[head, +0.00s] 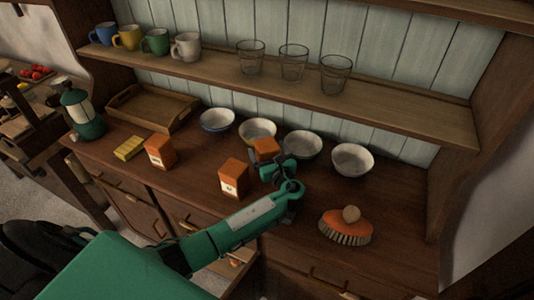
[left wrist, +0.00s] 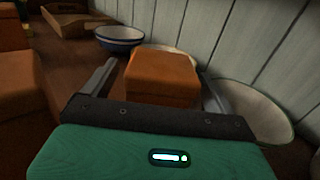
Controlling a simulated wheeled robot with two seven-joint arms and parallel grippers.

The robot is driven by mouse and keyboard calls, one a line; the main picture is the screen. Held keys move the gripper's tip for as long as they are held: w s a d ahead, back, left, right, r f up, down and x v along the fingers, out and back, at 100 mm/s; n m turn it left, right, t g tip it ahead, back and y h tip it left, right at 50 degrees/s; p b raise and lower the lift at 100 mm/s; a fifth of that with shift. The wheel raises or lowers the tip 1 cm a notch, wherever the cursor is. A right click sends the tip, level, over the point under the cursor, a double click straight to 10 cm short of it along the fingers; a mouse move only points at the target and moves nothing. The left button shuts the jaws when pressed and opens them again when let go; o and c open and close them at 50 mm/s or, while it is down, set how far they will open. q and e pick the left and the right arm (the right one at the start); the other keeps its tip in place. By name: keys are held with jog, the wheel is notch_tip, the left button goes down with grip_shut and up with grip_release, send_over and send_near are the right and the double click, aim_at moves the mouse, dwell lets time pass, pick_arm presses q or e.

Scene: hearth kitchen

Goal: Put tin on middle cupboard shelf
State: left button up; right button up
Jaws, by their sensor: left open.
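An orange tin (head: 266,148) stands on the dark wooden worktop, in front of the bowls. My left gripper (head: 270,166) is open at this tin. In the left wrist view the same tin (left wrist: 160,72) stands between the two spread fingers; I cannot tell whether they touch it. Two more orange tins stand to its left, one near (head: 233,177) and one farther left (head: 160,152). The middle cupboard shelf (head: 405,115) runs above the worktop and carries mugs and glasses. My right gripper is not in view.
Several bowls (head: 351,160) line the back of the worktop. A wooden tray (head: 150,108), a yellow block (head: 129,148) and a green lantern (head: 86,118) stand left. An orange brush (head: 345,227) lies right. The shelf is clear right of the glasses (head: 335,76) and between mugs and glasses.

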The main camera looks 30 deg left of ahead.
pick_arm(q)
jog(key=shift+w+a, duration=0.45)
jog(key=c, duration=1.3)
